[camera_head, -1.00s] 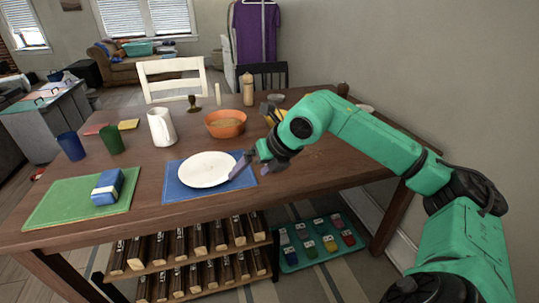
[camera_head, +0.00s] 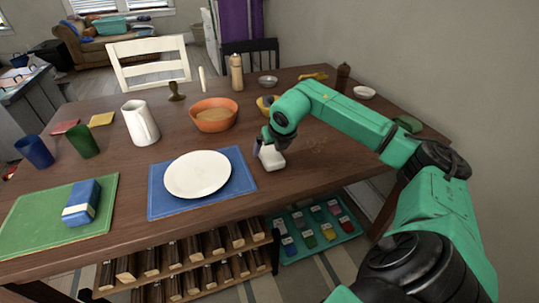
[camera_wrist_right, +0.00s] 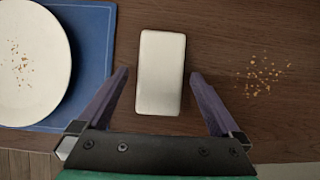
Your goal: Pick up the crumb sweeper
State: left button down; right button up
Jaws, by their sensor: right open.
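A pale, rounded rectangular block, which looks like the crumb sweeper (camera_wrist_right: 160,72), lies on the wooden table just right of the blue placemat. It also shows in the head view (camera_head: 271,158), partly hidden by my gripper. My right gripper (camera_head: 263,147) points down at it. In the right wrist view, its open fingers (camera_wrist_right: 160,77) stand on either side of the near part of the block, with a gap on each side. My left gripper is not in view.
A white plate (camera_head: 198,175) with crumbs lies on the blue placemat (camera_head: 160,205) left of the block. Loose crumbs (camera_wrist_right: 265,78) lie to its right. An orange bowl (camera_head: 213,118) and a yellow bowl (camera_head: 264,104) stand behind. Open shelves are below the table edge.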

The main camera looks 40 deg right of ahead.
aim_at(270, 152)
jog(key=x, duration=0.2)
jog(key=shift+w+d+f, duration=0.1)
jog(key=shift+w+f, duration=0.05)
jog(key=shift+f, duration=0.25)
jog(key=shift+w+d+f, duration=0.1)
jog(key=shift+w+f, duration=0.05)
jog(key=shift+f, duration=0.05)
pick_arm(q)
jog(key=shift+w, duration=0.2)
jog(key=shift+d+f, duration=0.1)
pick_arm(e)
jog(key=shift+f, duration=0.2)
